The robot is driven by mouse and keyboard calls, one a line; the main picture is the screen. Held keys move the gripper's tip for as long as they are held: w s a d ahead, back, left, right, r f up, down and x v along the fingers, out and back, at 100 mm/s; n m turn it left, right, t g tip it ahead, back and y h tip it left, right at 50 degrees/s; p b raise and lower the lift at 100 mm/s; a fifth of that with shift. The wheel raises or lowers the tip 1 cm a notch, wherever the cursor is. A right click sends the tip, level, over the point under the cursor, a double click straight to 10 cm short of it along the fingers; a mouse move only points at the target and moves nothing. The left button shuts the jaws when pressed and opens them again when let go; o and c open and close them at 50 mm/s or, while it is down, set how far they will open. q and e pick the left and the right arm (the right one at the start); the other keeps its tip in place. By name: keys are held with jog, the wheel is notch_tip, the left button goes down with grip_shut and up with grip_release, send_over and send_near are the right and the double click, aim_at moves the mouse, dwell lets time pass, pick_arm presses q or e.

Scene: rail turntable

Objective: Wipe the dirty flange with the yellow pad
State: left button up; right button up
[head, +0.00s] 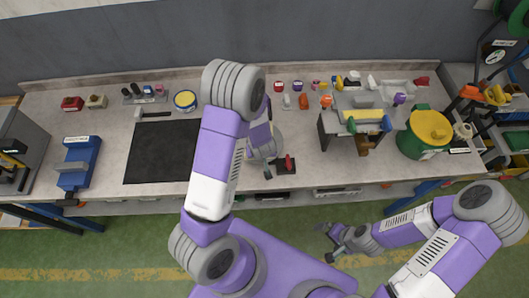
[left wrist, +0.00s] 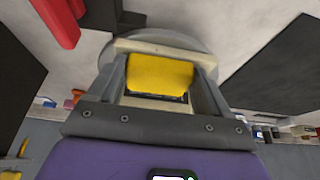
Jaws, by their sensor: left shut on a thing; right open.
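My left gripper (left wrist: 160,78) is shut on the yellow pad (left wrist: 160,73), which shows between its fingers in the left wrist view. A grey round disc (left wrist: 150,35), seemingly the flange or its turntable, lies just beyond the fingertips. I cannot tell whether the pad touches it, and no dirt can be made out. In the head view the disc (head: 278,142) is mostly hidden by my left arm and hand, and the pad is not visible. My right gripper (head: 330,240) is open and empty, low in front of the bench.
A black mat (head: 160,152) lies left of the disc, with a blue vise (head: 78,162) further left. A red-handled item (head: 289,163) stands close to the disc. A grey stand (head: 340,122) and a green drum with a yellow lid (head: 425,135) are at the right.

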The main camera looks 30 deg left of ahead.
pick_arm(q)
jog(key=shift+s+a+f, duration=0.15)
jog(key=shift+s+a, duration=0.1)
jog(key=shift+s, duration=0.1)
jog(key=shift+s+a+b, duration=0.35)
jog(key=shift+s+a, duration=0.2)
jog(key=shift+a, duration=0.4)
jog(key=shift+s+a+r, duration=0.2)
jog(key=shift+s+a, duration=0.1)
jog(key=shift+a, duration=0.45)
jog(key=shift+w+d, duration=0.1)
jog(key=shift+d, duration=0.05)
jog(key=shift+w+d, duration=0.45)
jog(key=shift+d, duration=0.3)
